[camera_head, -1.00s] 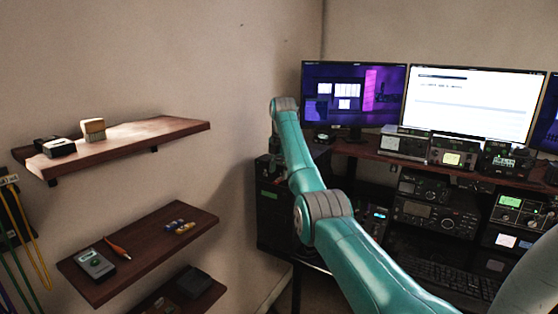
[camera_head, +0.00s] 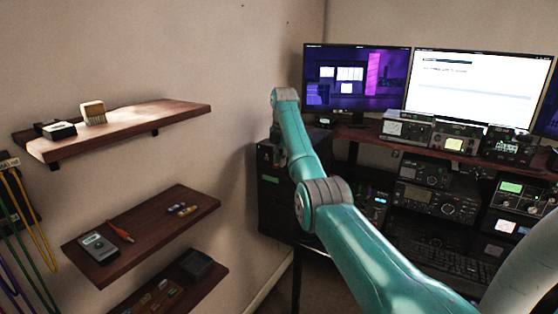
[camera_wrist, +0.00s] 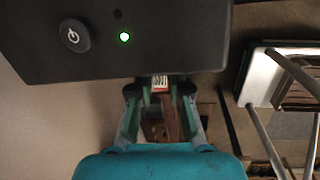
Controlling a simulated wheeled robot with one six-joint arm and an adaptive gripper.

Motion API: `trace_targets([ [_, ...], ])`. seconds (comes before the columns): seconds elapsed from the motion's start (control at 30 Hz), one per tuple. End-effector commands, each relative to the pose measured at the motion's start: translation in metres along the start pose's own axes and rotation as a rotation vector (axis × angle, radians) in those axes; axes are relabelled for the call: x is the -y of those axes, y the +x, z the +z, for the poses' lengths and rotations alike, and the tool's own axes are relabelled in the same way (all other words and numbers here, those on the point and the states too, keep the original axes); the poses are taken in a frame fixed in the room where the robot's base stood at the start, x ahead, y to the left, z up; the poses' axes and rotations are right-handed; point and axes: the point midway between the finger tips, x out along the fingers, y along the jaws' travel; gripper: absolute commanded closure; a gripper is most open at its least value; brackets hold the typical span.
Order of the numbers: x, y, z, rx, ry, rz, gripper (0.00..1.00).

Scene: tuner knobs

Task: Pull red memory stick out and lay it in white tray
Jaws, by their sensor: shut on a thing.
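The red memory stick (camera_wrist: 160,82), with a pale label, shows at the lower front edge of a black computer case (camera_wrist: 90,62) in the wrist view. My gripper (camera_wrist: 160,91) is shut on the stick, one finger on each side. The stick's far end meets the case edge; I cannot tell how much is inside it. In the head view the case (camera_head: 272,190) stands in the corner behind my arm, and my gripper and the stick are hidden there. I cannot identify the white tray for sure in either view.
The case has a power button (camera_wrist: 73,36) and a lit green light (camera_wrist: 124,37). A pale flat surface (camera_wrist: 262,78) and a wooden stool (camera_wrist: 300,92) are at the right in the wrist view. Wall shelves (camera_head: 130,128) stand left, a desk with radios (camera_head: 436,205) right.

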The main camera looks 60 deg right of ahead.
Motion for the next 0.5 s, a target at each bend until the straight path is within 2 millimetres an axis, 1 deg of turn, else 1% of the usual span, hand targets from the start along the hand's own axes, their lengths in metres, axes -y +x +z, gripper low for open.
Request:
trace_targets([
  [0.5,0.000,-0.001,-0.011,-0.001,0.000,-0.002,1.00],
])
